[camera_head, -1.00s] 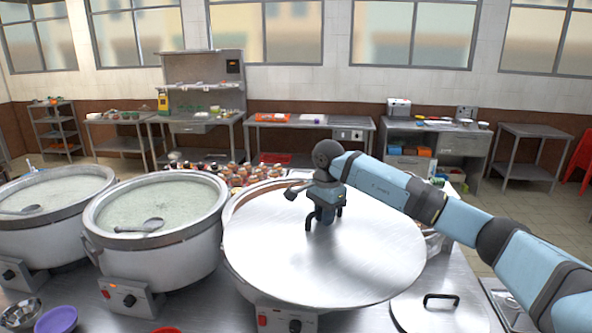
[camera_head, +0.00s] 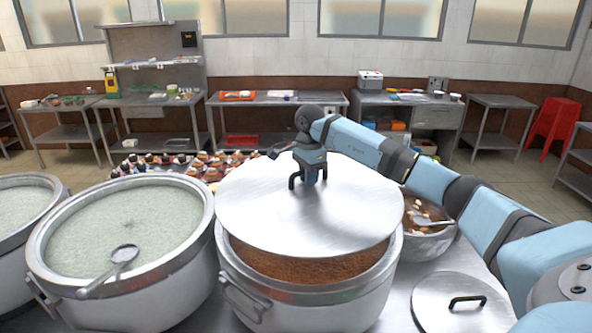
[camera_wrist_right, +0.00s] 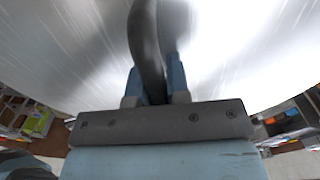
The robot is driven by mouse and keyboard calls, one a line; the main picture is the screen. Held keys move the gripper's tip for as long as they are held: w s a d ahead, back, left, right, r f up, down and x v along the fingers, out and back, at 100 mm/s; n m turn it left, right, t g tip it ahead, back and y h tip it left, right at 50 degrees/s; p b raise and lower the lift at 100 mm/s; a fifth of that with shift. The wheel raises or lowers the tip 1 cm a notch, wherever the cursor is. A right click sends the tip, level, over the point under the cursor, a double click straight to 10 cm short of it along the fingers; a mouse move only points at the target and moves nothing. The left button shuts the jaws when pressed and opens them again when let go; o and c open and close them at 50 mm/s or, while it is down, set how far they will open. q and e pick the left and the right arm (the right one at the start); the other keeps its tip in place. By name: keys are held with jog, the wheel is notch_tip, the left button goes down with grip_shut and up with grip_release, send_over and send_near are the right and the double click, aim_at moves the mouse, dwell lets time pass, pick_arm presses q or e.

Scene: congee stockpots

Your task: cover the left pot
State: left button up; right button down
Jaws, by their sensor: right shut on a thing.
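My right gripper (camera_head: 309,180) is shut on the black handle of a large round steel lid (camera_head: 265,215). The lid hangs over the rear of the right pot (camera_head: 300,313), whose brown contents (camera_head: 310,265) show in front of it. In the right wrist view the dark handle (camera_wrist_right: 147,45) sits between my fingers, with the shiny lid (camera_wrist_right: 235,45) beyond. The left pot (camera_head: 22,215) is cut off at the picture's left edge, uncovered, with pale congee inside. The middle pot (camera_head: 190,280) is also uncovered and holds pale congee and a ladle (camera_head: 122,257). My left gripper is not in view.
Another steel lid (camera_head: 435,300) with a black handle lies on the counter at right. A bowl of brown food (camera_head: 425,240) stands behind it. Several small jars or bowls (camera_head: 180,167) crowd behind the pots. The pots stand close together.

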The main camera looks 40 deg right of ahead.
jog(key=shift+s+r, duration=0.1)
jog(key=shift+s, duration=0.15)
jog(key=shift+s+f+b, duration=0.1)
jog(key=shift+f+b, duration=0.15)
jog(key=shift+b, duration=0.05)
jog(key=shift+f+b, duration=1.75)
jog(key=shift+f, duration=1.35)
jog(key=shift+r, duration=0.1)
jog(key=shift+f+b, duration=0.45)
jog(key=shift+f, duration=0.45)
jog(key=c, duration=1)
grip_release()
jog(key=shift+a, duration=0.1)
jog(key=shift+f, duration=0.1)
